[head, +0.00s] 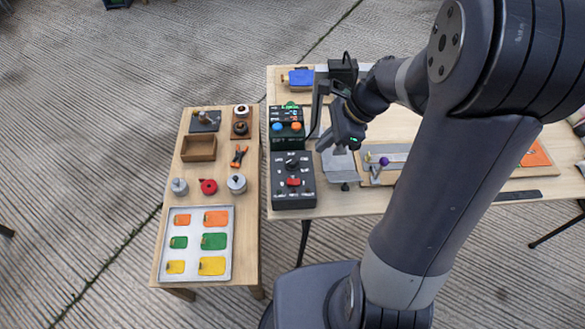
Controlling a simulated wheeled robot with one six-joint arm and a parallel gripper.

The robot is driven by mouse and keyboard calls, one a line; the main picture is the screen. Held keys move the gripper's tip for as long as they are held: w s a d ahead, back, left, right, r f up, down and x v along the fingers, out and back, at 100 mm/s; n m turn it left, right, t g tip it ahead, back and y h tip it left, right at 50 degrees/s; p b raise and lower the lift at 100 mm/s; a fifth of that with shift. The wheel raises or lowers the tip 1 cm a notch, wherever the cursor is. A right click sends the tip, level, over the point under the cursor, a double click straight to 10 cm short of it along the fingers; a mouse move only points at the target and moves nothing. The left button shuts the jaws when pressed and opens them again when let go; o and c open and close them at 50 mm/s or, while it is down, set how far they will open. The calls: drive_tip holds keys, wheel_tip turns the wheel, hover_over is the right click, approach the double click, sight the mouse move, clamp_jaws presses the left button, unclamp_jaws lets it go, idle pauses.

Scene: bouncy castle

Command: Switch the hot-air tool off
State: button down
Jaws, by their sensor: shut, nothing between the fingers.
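A black control box (292,198) sits at the near left corner of the right table. It has a black dial (292,161) and a red knob or switch (293,182) on its face; its markings are too small to read. Behind it stands a second dark box (286,132) with a blue button, an orange button and a small green display. I cannot tell for sure which item is the hot-air tool. My gripper (324,143) is shut and empty, above the table just right of the two boxes. My arm hides part of the table.
Right of the boxes are a grey plate-like stand (340,166) and a tray with a purple ball-topped lever (384,161). The left table (171,200) holds a wooden box, orange clamp, small pots and a white tray (226,275) of coloured patches. A floor gap separates the tables.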

sight(288, 178)
drive_tip(key=x, duration=1.4)
drive_tip(key=shift+a, duration=0.1)
drive_tip(key=shift+a+p, duration=0.1)
drive_tip(key=shift+p, duration=0.3)
drive_tip(key=shift+f, duration=0.2)
